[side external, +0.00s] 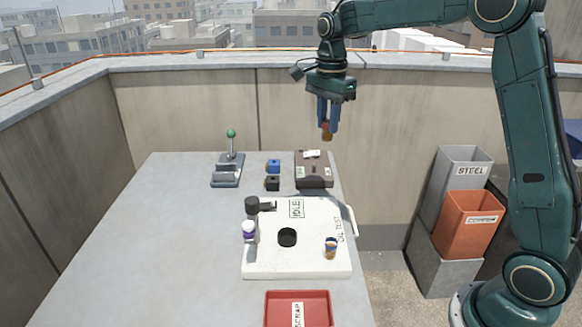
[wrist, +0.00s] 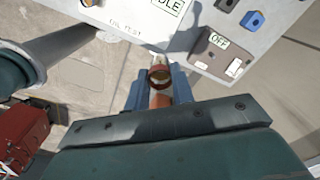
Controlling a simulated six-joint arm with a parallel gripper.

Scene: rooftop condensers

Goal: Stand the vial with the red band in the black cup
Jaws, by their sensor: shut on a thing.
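My gripper (side external: 327,112) is shut on a vial (side external: 326,131) with amber contents and a reddish band, held high above the far right part of the table. In the wrist view the vial (wrist: 159,78) sits between the two blue fingers of my gripper (wrist: 159,92), its round end showing. The black cup (side external: 287,237) shows as a dark round opening in the white oil test board (side external: 265,268), well below and nearer the camera than my gripper. The cup looks empty and is not seen in the wrist view.
A vial with a purple band (side external: 249,231) stands at the board's left, by a black-headed fixture (side external: 254,204). A blue-and-yellow vial (side external: 330,246) stands at its right. Behind are a brown box (side external: 314,177), small blue and black blocks, and a green-knobbed lever (side external: 230,160). A red tray (side external: 281,309) lies in front.

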